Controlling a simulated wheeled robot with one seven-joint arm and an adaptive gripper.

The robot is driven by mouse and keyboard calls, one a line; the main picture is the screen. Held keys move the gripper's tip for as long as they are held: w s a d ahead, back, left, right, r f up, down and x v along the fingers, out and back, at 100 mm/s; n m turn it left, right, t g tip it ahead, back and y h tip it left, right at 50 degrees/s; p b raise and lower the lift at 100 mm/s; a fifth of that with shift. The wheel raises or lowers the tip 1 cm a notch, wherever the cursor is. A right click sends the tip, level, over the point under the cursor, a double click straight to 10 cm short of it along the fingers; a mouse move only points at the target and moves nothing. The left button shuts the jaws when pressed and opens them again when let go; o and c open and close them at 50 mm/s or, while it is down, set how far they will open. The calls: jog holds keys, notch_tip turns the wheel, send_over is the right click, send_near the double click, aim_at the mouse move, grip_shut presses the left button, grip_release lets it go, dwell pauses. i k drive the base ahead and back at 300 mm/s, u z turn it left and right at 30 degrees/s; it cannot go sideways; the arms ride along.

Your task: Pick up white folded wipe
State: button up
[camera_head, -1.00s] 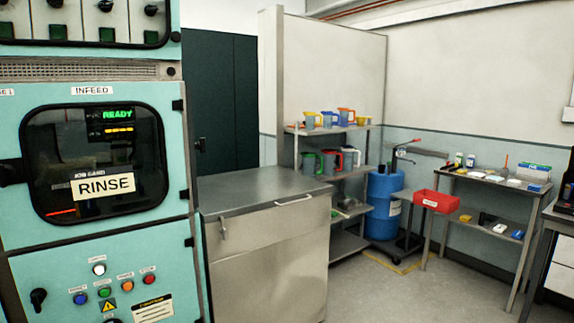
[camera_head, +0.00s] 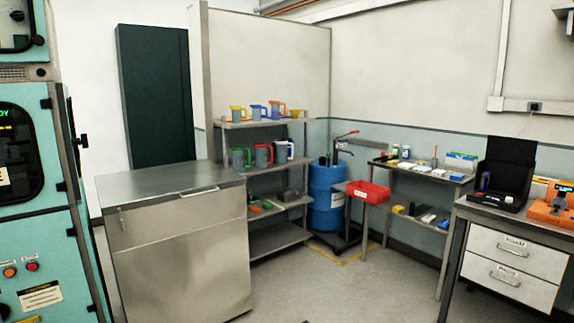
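Several small pale flat items lie on the top of a steel side table (camera_head: 455,180) near the back wall. One white flat item (camera_head: 438,172) lies near the right of that top. It may be the white folded wipe, but at this size I cannot tell it from the other pale items. My gripper is not in view.
A steel cabinet (camera_head: 180,265) stands at front left beside a teal machine (camera_head: 45,215). Shelves with jugs (camera_head: 275,244), a blue drum (camera_head: 326,200) and a red bin (camera_head: 368,192) stand behind. A drawer bench (camera_head: 515,268) is at right. Grey floor (camera_head: 350,295) lies open between.

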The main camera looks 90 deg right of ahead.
aim_at(439, 173)
jog(key=z, duration=4.05)
jog(key=i, duration=2.85)
jog(key=u, duration=0.45)
